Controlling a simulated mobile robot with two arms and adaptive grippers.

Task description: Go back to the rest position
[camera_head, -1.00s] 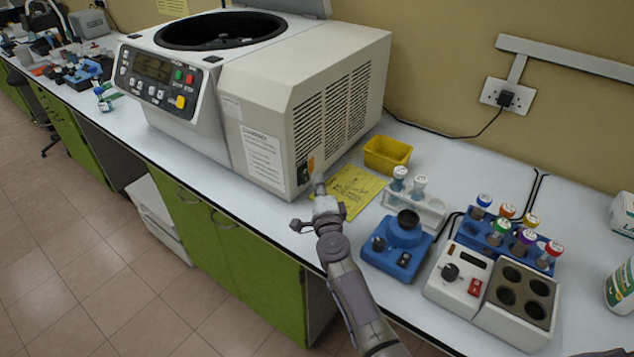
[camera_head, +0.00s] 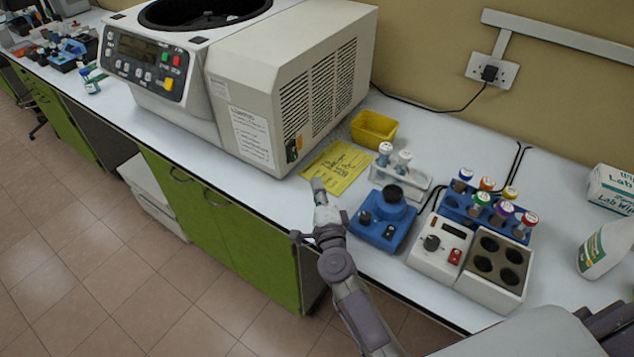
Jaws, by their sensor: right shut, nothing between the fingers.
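My right gripper (camera_head: 318,186) is shut and empty. It is near the bench's front edge, in front of the white centrifuge (camera_head: 285,85) and just before the yellow sheet (camera_head: 337,167). My right arm reaches up to it from the bottom of the picture. My left gripper is not in view.
A blue mixer (camera_head: 383,222) stands close to the right of my arm. Behind it are a clear rack (camera_head: 412,183) with two vials and a yellow bin (camera_head: 374,128). Further right are a heating block (camera_head: 470,258), a blue rack (camera_head: 455,213) of capped tubes and a white bottle (camera_head: 605,245).

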